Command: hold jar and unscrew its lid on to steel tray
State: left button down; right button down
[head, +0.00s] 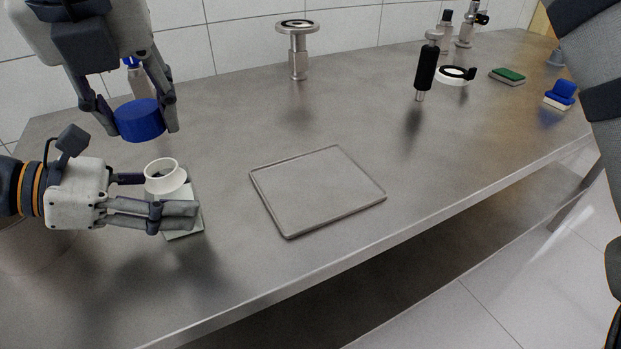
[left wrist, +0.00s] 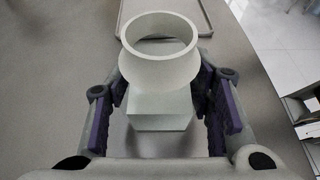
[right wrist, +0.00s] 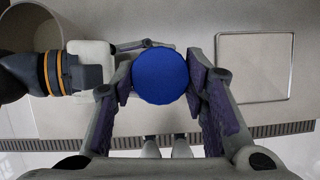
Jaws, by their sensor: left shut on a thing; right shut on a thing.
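The pale jar (head: 180,218) stands low at the left with its white round mouth open and no lid on it. My left gripper (head: 172,198) is shut on the jar from its sides. The left wrist view shows the jar (left wrist: 160,105) between both finger pads. My right gripper (head: 135,122) is shut on the blue lid (head: 140,122) and holds it above the jar, clearly apart from it. The right wrist view shows the round lid (right wrist: 160,76) between the fingers. The steel tray (head: 318,190) lies empty on the bench, right of the jar.
On the bench (head: 230,290), a round-topped metal stand (head: 297,50) is behind the tray. A black-handled tool (head: 426,70), a green sponge (head: 507,75) and a blue brush (head: 561,93) are further right. A grey bin (right wrist: 32,45) shows in the right wrist view.

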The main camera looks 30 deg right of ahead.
pick_arm(q)
jog(key=shift+f, duration=0.3)
pick_arm(e)
jog(key=shift+f, duration=0.15)
pick_arm(q)
jog(key=shift+a, duration=0.1)
pick_arm(e)
jog(key=d+f+m+h, duration=0.1)
jog(key=d+f+m, duration=0.2)
jog(key=d, duration=0.9)
jog(key=m+h, duration=0.1)
jog(key=m, duration=0.2)
send_over(317, 181)
jog(key=s, duration=0.1)
notch_tip(317, 181, down, 4)
jog(key=f, duration=0.1)
jog(key=shift+g, duration=0.5)
jog(key=shift+a+f, duration=0.2)
jog(key=shift+f, duration=0.8)
jog(key=shift+a+f, duration=0.2)
jog(key=shift+f, duration=0.8)
jog(key=shift+f, duration=1.6)
jog(key=c, duration=0.9)
grip_release()
jog(key=shift+o, duration=0.2)
